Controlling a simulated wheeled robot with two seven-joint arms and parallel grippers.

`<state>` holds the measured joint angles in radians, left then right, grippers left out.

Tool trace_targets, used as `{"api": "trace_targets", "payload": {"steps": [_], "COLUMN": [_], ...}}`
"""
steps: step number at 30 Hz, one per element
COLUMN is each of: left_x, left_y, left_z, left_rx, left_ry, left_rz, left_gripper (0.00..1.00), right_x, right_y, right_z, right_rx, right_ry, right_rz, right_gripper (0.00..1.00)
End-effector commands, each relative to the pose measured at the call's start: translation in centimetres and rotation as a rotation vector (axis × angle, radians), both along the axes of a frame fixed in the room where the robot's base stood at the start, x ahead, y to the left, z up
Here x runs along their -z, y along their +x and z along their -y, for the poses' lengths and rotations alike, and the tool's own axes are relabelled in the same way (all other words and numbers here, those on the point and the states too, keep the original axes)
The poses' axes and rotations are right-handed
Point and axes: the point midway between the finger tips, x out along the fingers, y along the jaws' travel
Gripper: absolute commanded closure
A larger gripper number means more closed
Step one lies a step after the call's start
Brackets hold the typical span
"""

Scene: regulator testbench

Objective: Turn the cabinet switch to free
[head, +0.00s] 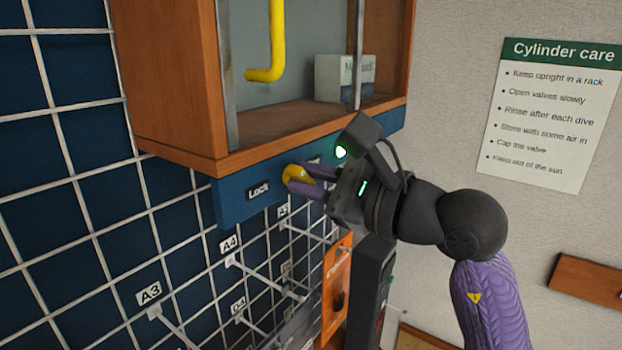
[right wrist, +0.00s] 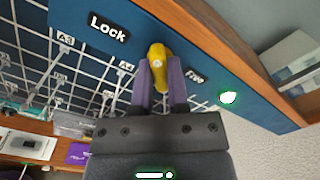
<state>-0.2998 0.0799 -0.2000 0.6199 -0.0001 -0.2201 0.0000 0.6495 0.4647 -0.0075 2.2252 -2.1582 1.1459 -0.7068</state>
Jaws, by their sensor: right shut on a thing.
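The cabinet switch is a yellow knob (head: 296,175) on the blue panel (head: 232,201) under the wooden cabinet (head: 168,88). The knob also shows in the right wrist view (right wrist: 158,56). A "Lock" label (head: 258,190) is left of the knob, and a "Free" label (right wrist: 195,76) is on its right in the right wrist view. My right gripper (head: 306,182) is shut on the knob, with its purple fingers on both sides. In the right wrist view the knob stands roughly upright between the two labels. A green light (right wrist: 228,97) glows near the "Free" label. My left gripper is out of view.
The cabinet holds a yellow hook-shaped bar (head: 268,74) and a pale box (head: 344,78). A white wire grid (head: 150,185) with labelled pegs covers the wall below and left. An orange panel (head: 336,285) stands below my right gripper.

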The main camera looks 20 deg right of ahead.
Motion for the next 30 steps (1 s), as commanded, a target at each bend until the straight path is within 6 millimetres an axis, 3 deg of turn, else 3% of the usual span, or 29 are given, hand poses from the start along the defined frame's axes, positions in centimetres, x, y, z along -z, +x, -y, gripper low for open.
{"api": "trace_targets", "payload": {"steps": [30], "left_x": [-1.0], "left_y": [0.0], "left_z": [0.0], "left_rx": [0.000], "left_ry": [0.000], "left_rz": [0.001], "left_gripper": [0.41], "right_x": [-0.2], "right_y": [0.0], "right_z": [0.1], "right_rx": [0.001], "right_ry": [0.701], "right_rz": [-0.546], "right_gripper": [1.00]}}
